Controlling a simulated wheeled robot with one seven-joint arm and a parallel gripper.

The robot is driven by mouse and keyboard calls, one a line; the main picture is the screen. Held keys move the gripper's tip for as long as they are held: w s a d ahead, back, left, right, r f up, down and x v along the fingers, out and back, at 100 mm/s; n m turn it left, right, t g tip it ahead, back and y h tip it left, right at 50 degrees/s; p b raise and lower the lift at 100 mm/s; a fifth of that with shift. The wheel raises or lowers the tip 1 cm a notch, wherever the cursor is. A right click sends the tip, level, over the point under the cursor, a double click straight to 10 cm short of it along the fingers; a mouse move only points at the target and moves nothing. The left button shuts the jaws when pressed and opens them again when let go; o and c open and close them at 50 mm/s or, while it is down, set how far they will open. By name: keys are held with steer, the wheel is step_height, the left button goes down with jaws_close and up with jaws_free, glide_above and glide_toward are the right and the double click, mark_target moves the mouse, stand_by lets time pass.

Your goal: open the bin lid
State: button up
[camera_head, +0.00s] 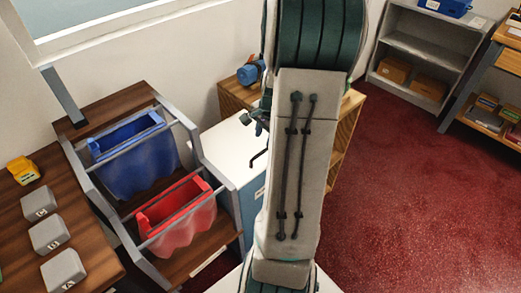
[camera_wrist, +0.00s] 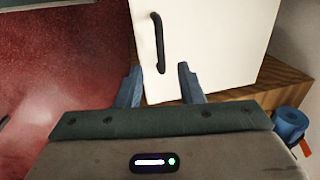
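The bin has a white lid (camera_head: 225,150) that looks shut on a blue body (camera_head: 248,207). A dark bar handle (camera_head: 259,157) is on the lid. In the wrist view the white lid (camera_wrist: 225,45) fills the upper middle, with the dark handle (camera_wrist: 159,42) upright near its left edge. My gripper (camera_wrist: 160,82) is open, its two blue-grey fingers spread. The handle's lower end shows just above the gap between the fingertips, with no contact visible. In the head view my arm hides part of the bin, and the gripper is mostly hidden.
A rack with a blue bag (camera_head: 137,165) and a red bag (camera_head: 183,222) stands left of the bin. A wooden cabinet (camera_head: 237,97) is behind it, with a blue roll (camera_wrist: 290,124) on top. Red floor (camera_head: 400,190) lies open to the right.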

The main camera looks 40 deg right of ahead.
steer(key=f, duration=0.2)
steer(key=w+f, duration=0.1)
steer(key=f, duration=0.5)
steer(key=shift+w, duration=0.3)
jaws_close()
